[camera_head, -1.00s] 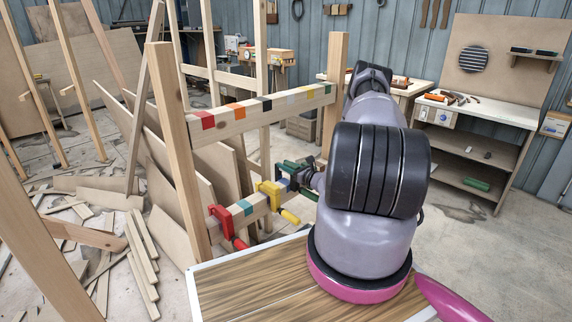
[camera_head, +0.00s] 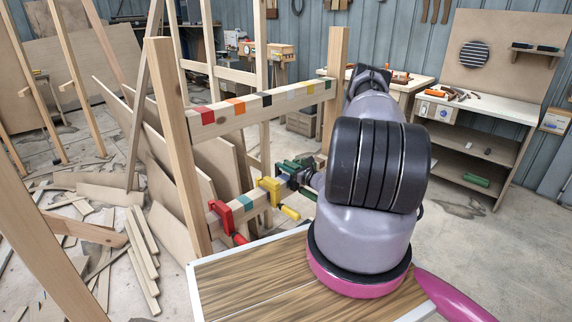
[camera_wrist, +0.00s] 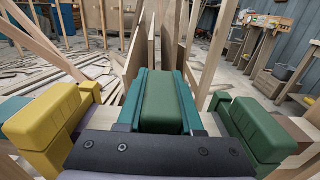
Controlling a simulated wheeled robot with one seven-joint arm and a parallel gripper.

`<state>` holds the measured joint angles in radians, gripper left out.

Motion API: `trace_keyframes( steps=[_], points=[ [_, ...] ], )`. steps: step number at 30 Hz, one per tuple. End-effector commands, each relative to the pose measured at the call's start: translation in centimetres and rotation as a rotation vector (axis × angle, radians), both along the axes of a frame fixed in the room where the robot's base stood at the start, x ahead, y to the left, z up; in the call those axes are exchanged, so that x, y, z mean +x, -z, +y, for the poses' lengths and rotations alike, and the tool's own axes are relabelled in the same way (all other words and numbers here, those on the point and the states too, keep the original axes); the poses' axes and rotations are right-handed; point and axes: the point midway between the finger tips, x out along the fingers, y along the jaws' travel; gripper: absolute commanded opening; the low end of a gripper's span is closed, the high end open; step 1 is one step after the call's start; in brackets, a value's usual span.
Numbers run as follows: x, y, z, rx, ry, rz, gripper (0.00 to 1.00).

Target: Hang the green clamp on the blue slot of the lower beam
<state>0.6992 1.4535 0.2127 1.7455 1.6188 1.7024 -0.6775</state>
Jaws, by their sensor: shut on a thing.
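My gripper (camera_wrist: 160,150) is shut on a green clamp (camera_wrist: 163,105), centred in the wrist view. In the head view my gripper (camera_head: 309,181) is at the far half of the lower beam (camera_head: 258,203), partly behind my arm. The held clamp is at the beam there; whether it rests on it cannot be told. A yellow clamp (camera_wrist: 45,125) is to its left on the beam, and another green clamp (camera_wrist: 262,130) is to its right. The yellow clamp also shows in the head view (camera_head: 270,187). A blue slot cannot be made out; that stretch of beam is covered.
A red clamp (camera_head: 224,215) hangs at the near end of the lower beam, with a teal patch (camera_head: 245,202) between it and the yellow clamp. The upper beam (camera_head: 260,104) with coloured patches runs above. Wooden posts (camera_head: 178,150) hold both beams. Loose boards lean behind.

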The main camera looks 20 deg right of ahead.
Motion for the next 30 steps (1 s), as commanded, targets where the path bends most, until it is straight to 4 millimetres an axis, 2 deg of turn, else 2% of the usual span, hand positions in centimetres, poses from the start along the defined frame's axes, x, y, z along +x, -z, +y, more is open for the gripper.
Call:
trace_keyframes(
  steps=[9, 23, 30],
  points=[
    [0.0, 1.1, 0.0, 0.0, 0.0, -0.001, 0.0],
    [0.0, 1.3, 0.0, 0.0, 0.0, -0.002, 0.0],
    [0.0, 2.1, 0.0, 0.0, 0.0, -0.002, 0.0]
  ],
)
